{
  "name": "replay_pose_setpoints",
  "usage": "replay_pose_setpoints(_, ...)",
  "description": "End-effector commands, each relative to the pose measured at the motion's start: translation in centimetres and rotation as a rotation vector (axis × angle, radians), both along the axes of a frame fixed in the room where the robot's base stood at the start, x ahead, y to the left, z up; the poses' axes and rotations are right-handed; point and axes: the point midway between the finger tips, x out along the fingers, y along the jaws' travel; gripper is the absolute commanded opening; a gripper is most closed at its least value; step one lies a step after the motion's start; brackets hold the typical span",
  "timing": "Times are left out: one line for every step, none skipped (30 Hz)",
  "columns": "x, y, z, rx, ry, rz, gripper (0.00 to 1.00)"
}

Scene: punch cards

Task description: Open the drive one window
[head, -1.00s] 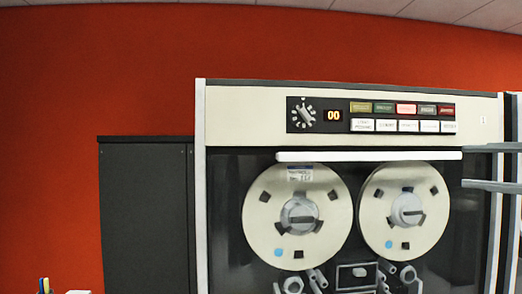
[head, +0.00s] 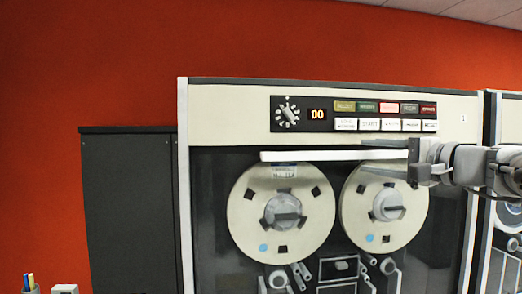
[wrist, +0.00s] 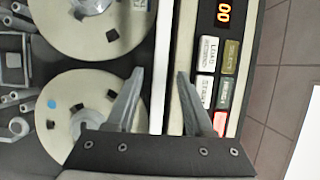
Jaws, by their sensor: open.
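The drive one window (head: 336,225) is a dark glass pane over two tape reels, and it looks closed. A long white bar handle (head: 310,156) runs along its top edge. My gripper (head: 364,157) is open at the right part of the handle, one finger above the bar and one below. In the wrist view the white handle (wrist: 162,40) runs upright between my two spread fingertips (wrist: 159,76). I see no finger pressed on the bar. I cannot tell how far the fingers reach past it.
A control panel (head: 354,114) with a knob, a lit display and coloured buttons sits just above the handle. Another tape cabinet (head: 506,240) stands close on the right. A dark cabinet (head: 127,205) stands on the left. A pen holder (head: 30,284) shows at bottom left.

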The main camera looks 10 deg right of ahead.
Motion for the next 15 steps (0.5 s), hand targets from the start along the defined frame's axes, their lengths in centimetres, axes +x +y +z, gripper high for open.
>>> replay_pose_setpoints(0.45,0.18,0.09,0.001,0.0,0.0,0.53)
replay_pose_setpoints(0.64,0.27,0.07,0.001,0.0,0.0,0.53)
replay_pose_setpoints(0.84,0.38,0.04,0.001,0.0,0.0,0.53)
replay_pose_setpoints(0.94,0.44,0.02,0.001,0.0,0.0,0.53)
replay_pose_setpoints(1.02,0.48,0.0,0.001,0.0,0.0,0.53)
replay_pose_setpoints(1.09,0.5,-0.02,0.001,0.0,0.0,0.53)
replay_pose_setpoints(1.12,0.5,-0.02,0.0,0.0,-0.001,0.53)
replay_pose_setpoints(1.13,0.51,-0.03,0.0,0.0,-0.001,0.53)
replay_pose_setpoints(1.14,0.5,-0.04,0.0,0.0,-0.001,0.53)
replay_pose_setpoints(1.13,0.51,-0.04,0.0,0.0,-0.001,0.53)
replay_pose_setpoints(1.13,0.49,-0.04,0.0,0.0,-0.001,0.53)
replay_pose_setpoints(1.11,0.5,-0.04,0.0,0.0,-0.001,0.53)
replay_pose_setpoints(1.12,0.49,-0.03,0.0,0.0,-0.001,0.53)
replay_pose_setpoints(1.11,0.49,-0.03,0.0,0.0,-0.001,0.47)
replay_pose_setpoints(1.11,0.48,-0.03,0.0,0.0,-0.001,0.4)
